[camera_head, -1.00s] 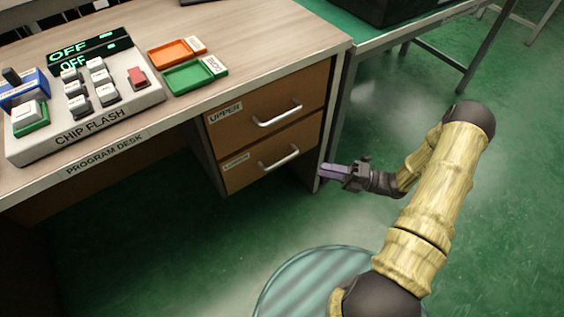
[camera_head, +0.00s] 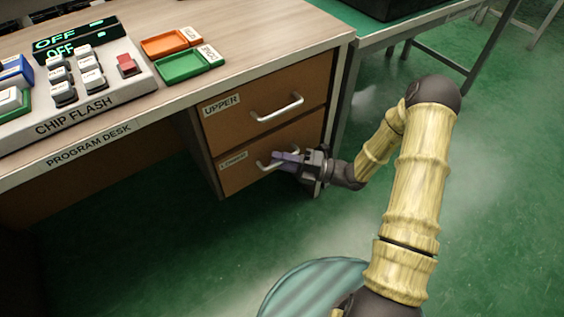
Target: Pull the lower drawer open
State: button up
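The lower drawer (camera_head: 236,170) is shut, flush in the brown desk cabinet, with a label at its upper left. Its silver bar handle (camera_head: 261,164) shows at its left end; my gripper covers the rest.
The program desk (camera_head: 260,40) holds a chip flash panel (camera_head: 75,95) with several keys, an orange tray (camera_head: 165,42) and a green tray (camera_head: 183,66). A green-topped table (camera_head: 400,33) stands at the right.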

jog(key=shift+c, duration=0.2)
grip_shut()
jog(key=shift+s+d, duration=0.1)
